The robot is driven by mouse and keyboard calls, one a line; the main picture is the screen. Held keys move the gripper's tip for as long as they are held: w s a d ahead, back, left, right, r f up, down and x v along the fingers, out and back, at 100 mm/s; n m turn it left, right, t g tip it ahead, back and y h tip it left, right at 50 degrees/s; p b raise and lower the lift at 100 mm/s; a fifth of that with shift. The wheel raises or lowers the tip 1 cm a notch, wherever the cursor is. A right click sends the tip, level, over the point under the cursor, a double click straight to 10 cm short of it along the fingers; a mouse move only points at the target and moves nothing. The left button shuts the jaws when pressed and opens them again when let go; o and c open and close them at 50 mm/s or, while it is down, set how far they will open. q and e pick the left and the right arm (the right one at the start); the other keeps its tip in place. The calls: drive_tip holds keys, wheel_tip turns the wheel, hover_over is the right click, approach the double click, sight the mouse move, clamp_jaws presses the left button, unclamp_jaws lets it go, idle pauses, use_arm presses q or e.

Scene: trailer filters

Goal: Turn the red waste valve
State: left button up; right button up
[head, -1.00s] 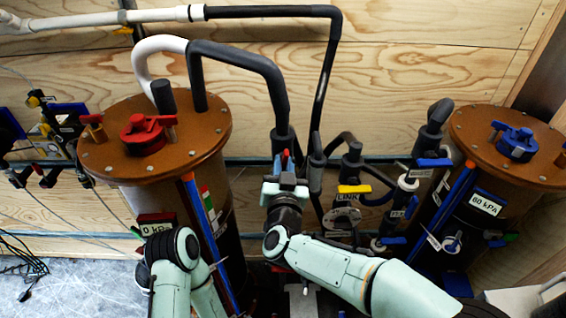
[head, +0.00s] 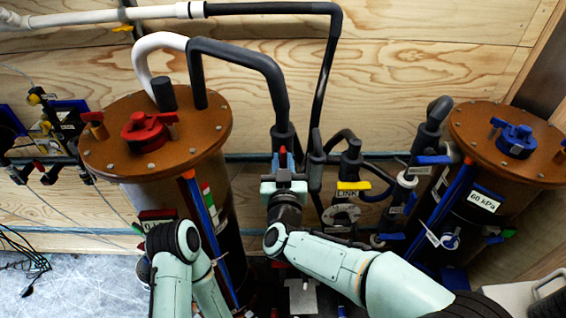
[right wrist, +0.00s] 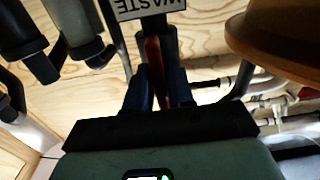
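The red waste valve handle (right wrist: 153,72) shows in the right wrist view as a narrow upright red bar under an upside-down WASTE label (right wrist: 150,8). In the head view only a small red tip of the handle (head: 283,154) shows at the gripper. My right gripper (head: 283,163) is in front of the pipes between the two brown tanks. Its blue fingers (right wrist: 158,92) are close together, one on each side of the red handle, and look shut on it. The valve body is hidden. My left arm shows at the lower left, but its gripper is out of view.
The left brown tank (head: 105,165) has a red cap (head: 145,132). The right tank (head: 470,135) has a blue cap (head: 516,140). A yellow LINK valve (head: 354,186) and several black pipes are close to the right of my gripper. A plywood wall stands behind.

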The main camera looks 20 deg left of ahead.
drive_tip(key=shift+o, duration=0.7)
drive_tip(key=shift+s+d, duration=0.1)
drive_tip(key=shift+s, duration=0.15)
use_arm(q)
drive_tip(key=shift+s+f+b, duration=0.6)
drive_tip(key=shift+f+b, duration=0.15)
drive_tip(key=shift+f, duration=0.2)
drive_tip(key=shift+s+f+b, duration=0.6)
drive_tip(key=shift+f+b, duration=0.15)
drive_tip(key=shift+f, duration=0.15)
use_arm(e)
drive_tip(key=v, duration=1.3)
drive_tip(key=shift+w, duration=0.1)
